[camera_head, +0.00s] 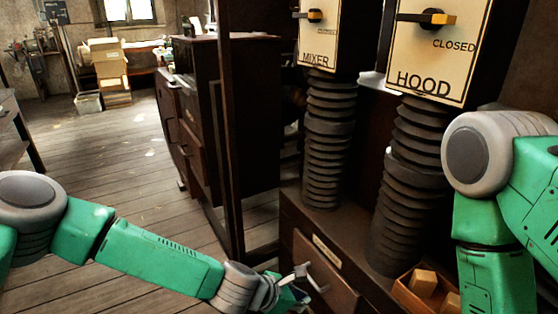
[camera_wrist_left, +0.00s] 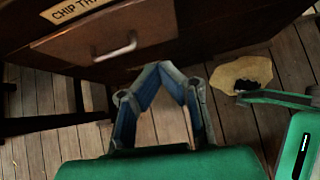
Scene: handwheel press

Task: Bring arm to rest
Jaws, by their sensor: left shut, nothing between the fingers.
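My left arm (camera_head: 160,258) comes in from the left in the head view. Its gripper (camera_head: 300,282) is at the bottom middle, in front of the dark drawer (camera_head: 322,285) and visually close to its handle. In the left wrist view the gripper (camera_wrist_left: 158,66) has its blue-lined fingers brought together at the tips, with nothing between them. The drawer's pale metal handle (camera_wrist_left: 115,48) lies beyond and left of the fingertips, apart from them. The label above it begins "CHIP TRA". My right arm (camera_head: 490,180) is bent at the right; its gripper is out of view.
Two ribbed dark hoses hang below the MIXER panel (camera_head: 328,35) and the HOOD panel (camera_head: 430,50). An open box (camera_head: 405,292) with tan blocks stands at the lower right. A tan, sack-like thing (camera_wrist_left: 238,70) is near the floor. Wooden floor (camera_head: 110,170) at left is mostly clear.

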